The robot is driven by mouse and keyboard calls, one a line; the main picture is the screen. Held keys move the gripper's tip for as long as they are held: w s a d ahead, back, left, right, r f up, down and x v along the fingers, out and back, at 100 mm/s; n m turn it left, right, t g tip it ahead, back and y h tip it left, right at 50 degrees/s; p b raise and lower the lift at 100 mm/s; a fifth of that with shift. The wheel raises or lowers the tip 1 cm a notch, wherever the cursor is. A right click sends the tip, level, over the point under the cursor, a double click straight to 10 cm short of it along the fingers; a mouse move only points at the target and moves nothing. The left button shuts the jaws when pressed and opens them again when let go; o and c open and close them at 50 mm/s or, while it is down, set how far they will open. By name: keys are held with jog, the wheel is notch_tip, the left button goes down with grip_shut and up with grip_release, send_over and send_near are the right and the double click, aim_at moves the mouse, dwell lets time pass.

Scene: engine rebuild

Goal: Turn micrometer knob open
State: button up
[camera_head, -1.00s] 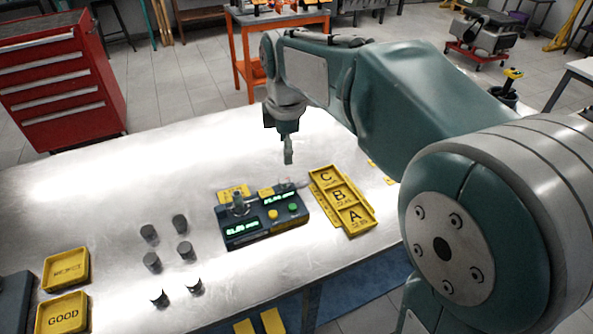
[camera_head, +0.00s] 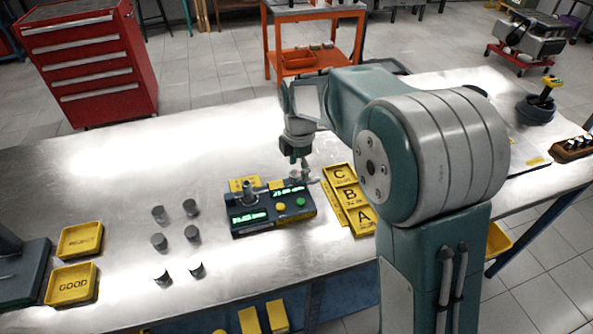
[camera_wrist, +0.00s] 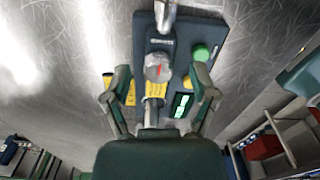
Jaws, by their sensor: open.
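The micrometer gauge (camera_head: 272,219) is a dark box on the metal table, with green displays, a yellow button (camera_head: 281,206) and a green button (camera_head: 301,202). In the wrist view, the round grey micrometer knob (camera_wrist: 157,67) with a red mark lies between my fingertips. My gripper (camera_wrist: 160,74) is open, one finger on each side of the knob, with visible gaps. In the head view my gripper (camera_head: 293,160) hangs over the back right end of the gauge and partly hides the knob.
Yellow trays C, B and A (camera_head: 331,201) stand close to the gauge's right. Several grey cylinders (camera_head: 191,207) stand to its left. Yellow REJECT (camera_head: 97,252) and GOOD (camera_head: 55,297) trays lie at far left. The table behind the gauge is clear.

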jog(key=shift+d+f, duration=0.1)
jog(key=shift+f, duration=0.55)
jog(key=shift+a+f, duration=0.1)
jog(key=shift+a, duration=0.7)
jog(key=c, duration=0.5)
jog(key=shift+d, duration=0.1)
jog(key=c, duration=0.5)
jog(key=shift+d, duration=0.3)
grip_shut()
